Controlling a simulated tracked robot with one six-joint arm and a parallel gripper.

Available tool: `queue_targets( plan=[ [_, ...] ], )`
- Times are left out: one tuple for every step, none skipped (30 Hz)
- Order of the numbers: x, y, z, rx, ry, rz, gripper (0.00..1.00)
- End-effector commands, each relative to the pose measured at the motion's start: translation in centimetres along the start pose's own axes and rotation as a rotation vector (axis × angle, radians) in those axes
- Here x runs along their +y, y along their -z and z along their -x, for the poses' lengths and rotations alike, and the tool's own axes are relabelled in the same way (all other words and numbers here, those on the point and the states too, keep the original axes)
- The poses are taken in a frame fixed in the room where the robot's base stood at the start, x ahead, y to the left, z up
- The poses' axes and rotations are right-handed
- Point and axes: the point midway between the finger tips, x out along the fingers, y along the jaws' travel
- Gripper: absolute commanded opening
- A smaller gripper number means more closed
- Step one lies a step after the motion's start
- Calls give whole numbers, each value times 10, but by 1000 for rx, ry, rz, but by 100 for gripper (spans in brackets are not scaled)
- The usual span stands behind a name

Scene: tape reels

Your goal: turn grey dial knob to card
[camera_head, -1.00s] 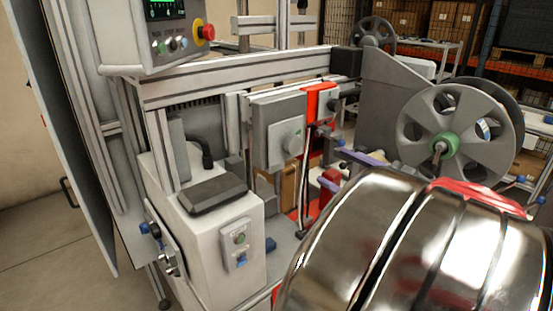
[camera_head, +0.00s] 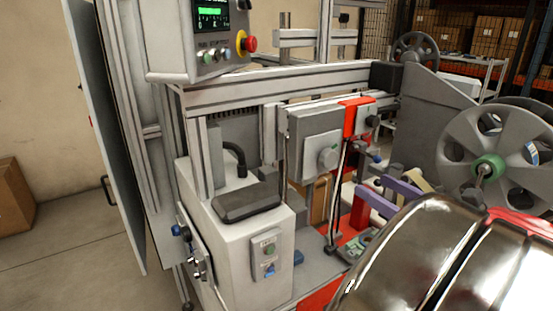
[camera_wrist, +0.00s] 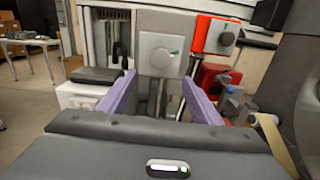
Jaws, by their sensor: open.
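The grey dial knob (camera_head: 328,158) sits on the front of a grey box (camera_head: 311,128) on the machine frame. In the wrist view the knob (camera_wrist: 161,57) is near the middle, with a small green mark at its upper right. I cannot make out a card for certain. My gripper (camera_wrist: 158,80) has two purple fingers spread apart, with nothing between them. In the wrist view they frame the lower part of the grey box, with the knob above and between the tips. In the head view my gripper (camera_head: 388,198) is right of and below the knob, apart from it.
A white cabinet (camera_head: 240,235) stands at lower left, and a control panel (camera_head: 200,40) above. A large reel (camera_head: 490,150) is at the right.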

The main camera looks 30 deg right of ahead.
Motion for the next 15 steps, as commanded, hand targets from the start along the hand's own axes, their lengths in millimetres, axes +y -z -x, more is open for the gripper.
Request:
queue_targets(
  plan=[
    [0, 0, 0, 0, 0, -3, 58],
    [0, 0, 0, 0, 0, -3, 58],
    [0, 0, 0, 0, 0, -2, 58],
    [0, 0, 0, 0, 0, -2, 58],
    [0, 0, 0, 0, 0, -2, 58],
    [0, 0, 0, 0, 0, -1, 58],
    [0, 0, 0, 0, 0, -1, 58],
    [0, 0, 0, 0, 0, -1, 58],
    [0, 0, -1, 0, -1, -1, 58],
    [0, 0, -1, 0, -1, 0, 58],
    [0, 0, -2, 0, -1, 0, 58],
    [0, 0, -3, 0, -2, 0, 58],
    [0, 0, -4, 0, -2, 0, 58],
    [0, 0, -6, 0, -3, 0, 58],
    [0, 0, -8, 0, -3, 0, 58]
  ],
)
